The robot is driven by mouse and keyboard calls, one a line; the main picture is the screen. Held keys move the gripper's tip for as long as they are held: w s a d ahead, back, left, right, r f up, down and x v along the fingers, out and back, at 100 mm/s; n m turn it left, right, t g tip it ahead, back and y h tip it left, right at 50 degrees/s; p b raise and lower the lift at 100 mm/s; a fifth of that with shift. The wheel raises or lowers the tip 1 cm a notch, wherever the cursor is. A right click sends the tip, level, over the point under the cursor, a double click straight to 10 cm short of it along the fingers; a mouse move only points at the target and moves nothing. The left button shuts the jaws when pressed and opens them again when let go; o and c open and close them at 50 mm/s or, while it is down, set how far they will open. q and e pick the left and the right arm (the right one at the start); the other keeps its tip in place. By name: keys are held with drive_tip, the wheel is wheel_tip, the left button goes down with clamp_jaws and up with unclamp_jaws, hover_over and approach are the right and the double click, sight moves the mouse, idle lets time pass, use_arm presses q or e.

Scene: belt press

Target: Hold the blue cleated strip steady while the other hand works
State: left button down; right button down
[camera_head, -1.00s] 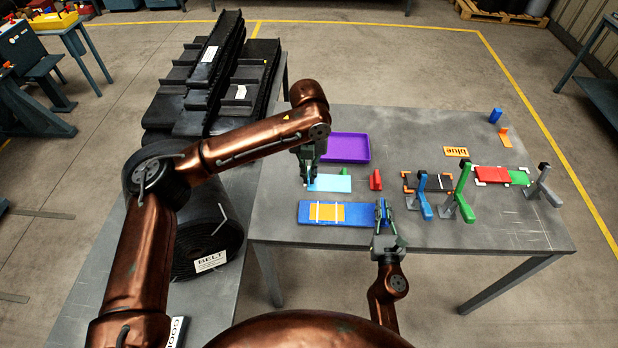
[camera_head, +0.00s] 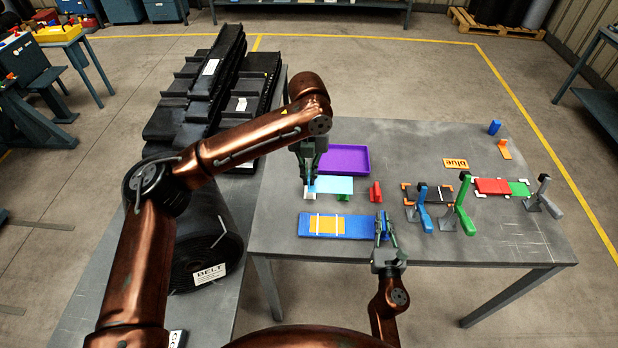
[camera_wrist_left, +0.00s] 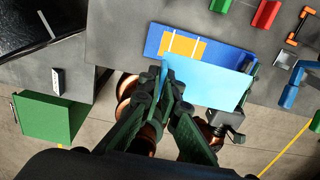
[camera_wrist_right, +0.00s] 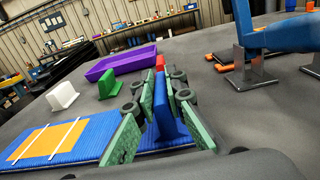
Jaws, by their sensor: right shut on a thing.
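The blue cleated strip (camera_head: 355,226) lies flat on the table with an orange patch (camera_head: 327,225) crossed by two white lines. My right gripper (camera_head: 381,229) is shut on the upright blue cleat (camera_wrist_right: 163,108) at the strip's right end. My left gripper (camera_head: 310,183) is shut on the edge of a light blue panel (camera_head: 336,185), beyond the strip. The panel also shows in the left wrist view (camera_wrist_left: 208,84), covering part of the strip there. It appears raised above the table. A green block (camera_head: 343,198) and a white block (camera_head: 309,196) show below it.
A purple tray (camera_head: 345,159) lies behind the panel. A red block (camera_head: 376,192) stands right of it. Clamps with blue (camera_head: 423,215) and green (camera_head: 464,205) handles stand further right. A large black belt roll (camera_head: 207,260) is at the left. The table's front right is clear.

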drive_tip(key=c, duration=1.9)
unclamp_jaws()
drive_tip(key=shift+r, duration=0.1)
